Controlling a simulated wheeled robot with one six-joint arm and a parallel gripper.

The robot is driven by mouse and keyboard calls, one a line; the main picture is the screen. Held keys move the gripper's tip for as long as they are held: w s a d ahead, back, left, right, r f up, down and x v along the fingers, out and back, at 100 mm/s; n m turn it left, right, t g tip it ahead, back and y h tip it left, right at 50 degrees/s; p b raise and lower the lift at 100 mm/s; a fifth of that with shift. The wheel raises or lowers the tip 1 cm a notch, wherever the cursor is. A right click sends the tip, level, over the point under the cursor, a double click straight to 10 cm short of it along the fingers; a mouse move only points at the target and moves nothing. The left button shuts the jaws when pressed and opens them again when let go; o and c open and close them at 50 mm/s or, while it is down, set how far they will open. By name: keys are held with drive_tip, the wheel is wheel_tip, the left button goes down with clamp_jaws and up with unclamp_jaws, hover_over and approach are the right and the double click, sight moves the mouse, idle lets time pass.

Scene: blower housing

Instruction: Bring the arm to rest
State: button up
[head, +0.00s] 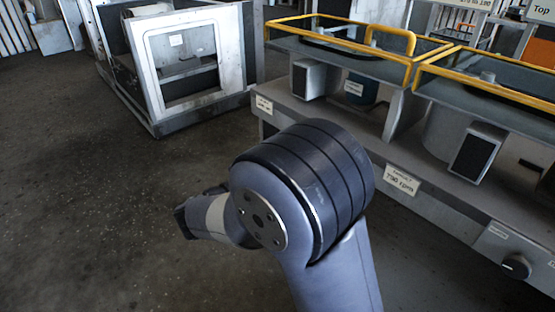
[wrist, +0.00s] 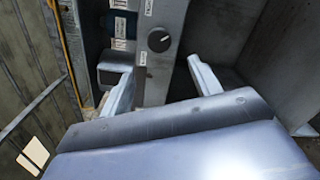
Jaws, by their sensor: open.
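My arm fills the lower middle of the head view, with a large dark ribbed joint facing the camera. The far end of the arm points to the left behind this joint, and the gripper fingers cannot be made out there. In the wrist view my gripper (wrist: 162,68) shows two pale fingers spread wide apart. Nothing is between them. A grey panel with a black knob (wrist: 159,40) lies beyond the fingers; I cannot tell the distance.
A grey machine bench (head: 420,180) with yellow-railed trays (head: 350,50) runs along the right, with a black knob (head: 516,266) low on its front. A white-framed housing (head: 150,115) stands at the back left. Dark floor (head: 80,200) at left is clear.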

drive_tip(key=b+x, duration=0.1)
drive_tip(key=x, duration=0.9)
drive_tip(key=shift+w+d+b, duration=0.2)
drive_tip(key=shift+d+b, duration=0.1)
drive_tip(key=shift+r, duration=0.1)
drive_tip(key=p+v, duration=0.2)
drive_tip(key=v, duration=0.9)
drive_tip(key=w+d+m+b, duration=0.3)
drive_tip(key=m+b, duration=0.4)
drive_tip(key=m, duration=0.3)
drive_tip(key=w+d+m+b, duration=0.3)
drive_tip(key=d+m+b, duration=0.3)
drive_tip(key=m, duration=0.5)
drive_tip(key=shift+r+m+b, duration=0.25)
drive_tip(key=shift+m+b, duration=0.05)
drive_tip(key=shift+b, duration=0.35)
